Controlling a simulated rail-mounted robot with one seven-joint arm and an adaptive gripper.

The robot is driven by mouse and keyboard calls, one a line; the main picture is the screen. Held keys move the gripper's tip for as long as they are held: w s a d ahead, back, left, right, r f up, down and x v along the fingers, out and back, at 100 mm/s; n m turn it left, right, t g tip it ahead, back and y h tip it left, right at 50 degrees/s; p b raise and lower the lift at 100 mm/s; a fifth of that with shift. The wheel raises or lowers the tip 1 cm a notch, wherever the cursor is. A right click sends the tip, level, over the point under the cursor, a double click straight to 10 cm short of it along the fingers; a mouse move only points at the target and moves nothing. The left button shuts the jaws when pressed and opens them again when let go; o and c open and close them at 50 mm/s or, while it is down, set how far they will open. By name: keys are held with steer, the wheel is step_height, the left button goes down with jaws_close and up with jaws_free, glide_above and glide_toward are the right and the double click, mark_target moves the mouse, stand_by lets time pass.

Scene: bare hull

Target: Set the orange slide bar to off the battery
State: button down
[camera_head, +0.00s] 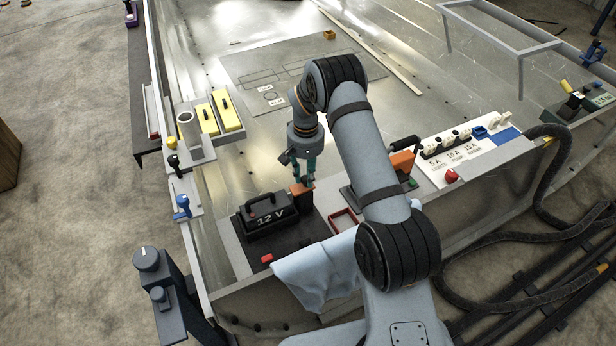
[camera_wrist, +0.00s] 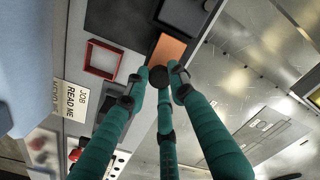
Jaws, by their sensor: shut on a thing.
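The black battery (camera_head: 266,219) marked 12 V, with a carry handle, sits on a dark plate on the near bench. The orange slide bar (camera_head: 298,190) stands at the battery's right end; in the wrist view it is an orange block (camera_wrist: 169,47) beside a dark body (camera_wrist: 186,14). My gripper (camera_head: 304,181) points down over the bar, with its green fingers closed around its end. In the wrist view my gripper's fingertips (camera_wrist: 160,75) meet at the bar and hide part of it. Whether the bar touches the battery is unclear.
A red square frame (camera_head: 343,221) and a pale blue cloth (camera_head: 318,268) lie to the right and in front. Another orange block (camera_head: 402,161) and a white fuse panel (camera_head: 462,148) are farther right. A red piece (camera_head: 267,258) lies in front of the battery. Open metal floor lies behind.

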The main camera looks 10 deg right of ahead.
steer(key=c, duration=1.7)
jaws_free()
steer(key=shift+d, duration=0.3)
steer(key=shift+o, duration=1.2)
steer(key=shift+a, duration=0.1)
step_height(320, 180, up, 12)
